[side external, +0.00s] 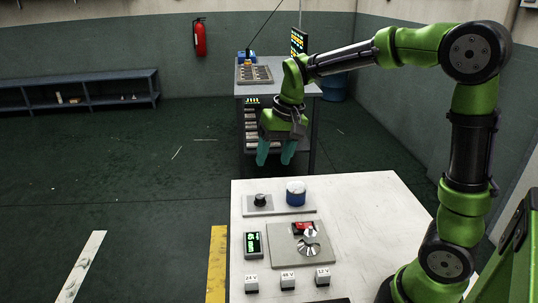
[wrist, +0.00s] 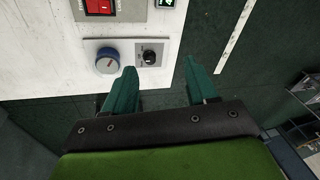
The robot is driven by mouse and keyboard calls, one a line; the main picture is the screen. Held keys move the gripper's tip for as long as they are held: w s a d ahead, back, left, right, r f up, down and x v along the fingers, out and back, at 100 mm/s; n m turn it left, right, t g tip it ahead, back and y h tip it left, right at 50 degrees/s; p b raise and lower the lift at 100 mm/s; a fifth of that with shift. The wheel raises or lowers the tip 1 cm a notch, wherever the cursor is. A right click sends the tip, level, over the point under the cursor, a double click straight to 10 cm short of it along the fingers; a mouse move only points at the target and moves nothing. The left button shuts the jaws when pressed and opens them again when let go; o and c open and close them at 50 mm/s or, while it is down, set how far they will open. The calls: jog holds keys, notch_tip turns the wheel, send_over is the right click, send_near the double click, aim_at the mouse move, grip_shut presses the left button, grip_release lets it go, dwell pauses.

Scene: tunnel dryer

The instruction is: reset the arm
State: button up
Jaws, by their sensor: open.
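My green arm reaches from the right over the white table. My gripper (side external: 276,153) hangs in the air beyond the table's far edge, its teal fingers pointing down. The fingers are apart with nothing between them. In the wrist view my gripper (wrist: 160,90) shows the same gap, with the table edge and dark floor below it. The white table (side external: 375,205) carries a blue-and-white knob (side external: 296,193) and a black knob (side external: 260,200) on grey plates. Both knobs also show in the wrist view, the blue one (wrist: 107,60) left of the black one (wrist: 149,57).
The table also holds a red switch (side external: 303,228), a silver knob (side external: 310,243), a green display (side external: 253,244) and voltage blocks (side external: 288,281). A grey workbench (side external: 281,91) stands behind. A shelf (side external: 80,92) and fire extinguisher (side external: 200,37) are along the back wall. Floor at left is open.

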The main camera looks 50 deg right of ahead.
jog(key=s+a+r+n+t, duration=0.1)
jog(key=s+a+t, duration=0.1)
jog(key=s, duration=0.6)
jog(key=s+a+r+t, duration=0.2)
jog(key=s+a, duration=0.2)
jog(key=s, duration=0.4)
jog(key=shift+r+n+t+y, duration=0.2)
jog(key=shift+n+t+y, duration=0.1)
jog(key=shift+n+y, duration=0.1)
